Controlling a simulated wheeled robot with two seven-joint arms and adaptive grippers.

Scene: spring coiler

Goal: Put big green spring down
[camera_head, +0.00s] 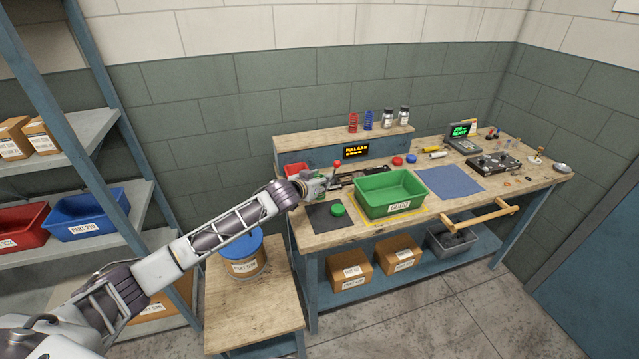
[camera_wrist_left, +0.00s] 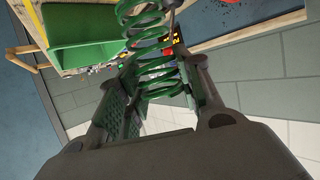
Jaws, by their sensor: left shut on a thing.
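The big green spring (camera_wrist_left: 152,62) fills the middle of the left wrist view, its coils between the two fingers of my left gripper (camera_wrist_left: 160,90). The gripper is shut on it. In the head view my left gripper (camera_head: 318,187) is over the left part of the workbench, and the spring is too small and covered there to tell apart. A green round object (camera_head: 338,210) sits on the dark mat (camera_head: 322,222) just below the gripper in the picture. I cannot tell whether the held spring touches anything. My right gripper is not in view.
A green bin (camera_head: 375,209) stands right of the gripper, with a blue mat (camera_head: 450,182) beyond it. A red-knobbed lever (camera_head: 337,164) stands close behind. Red (camera_head: 353,122) and blue (camera_head: 368,120) springs stand on the back shelf. A blue-lidded tub (camera_head: 244,262) is on the low table.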

